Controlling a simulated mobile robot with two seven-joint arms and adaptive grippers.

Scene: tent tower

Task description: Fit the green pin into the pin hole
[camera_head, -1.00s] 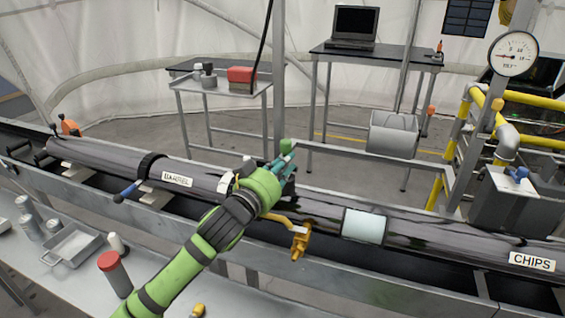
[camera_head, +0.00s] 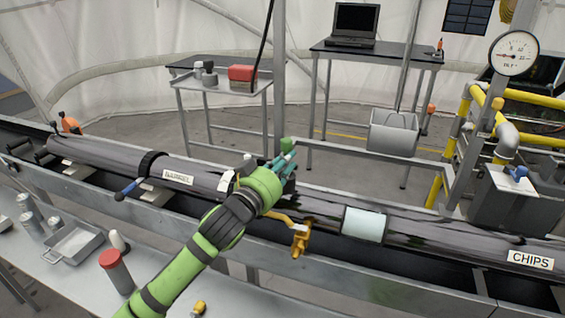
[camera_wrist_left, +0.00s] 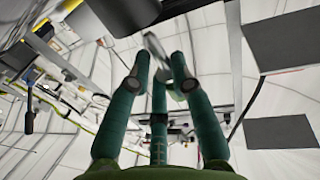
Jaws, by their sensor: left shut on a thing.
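The green pin's green end (camera_head: 287,144) shows just above the fingertips of my left gripper (camera_head: 284,163) in the head view. In the left wrist view, the fingers of my left gripper (camera_wrist_left: 160,65) close around the pin (camera_wrist_left: 179,68), which shows as a grey shaft with some green beside it. The pin is held above the long grey barrel (camera_head: 110,157), around its middle. My gripper and wrist cover the part of the barrel behind them. I cannot make out the pin hole. My right gripper is not in view.
A brass valve (camera_head: 299,241) sticks out in front of the barrel near my wrist. A pale sleeve (camera_head: 363,225) sits on the barrel to the right. A dark clamp with a blue handle (camera_head: 127,189) is on the left. A metal upright (camera_head: 279,80) stands behind the gripper.

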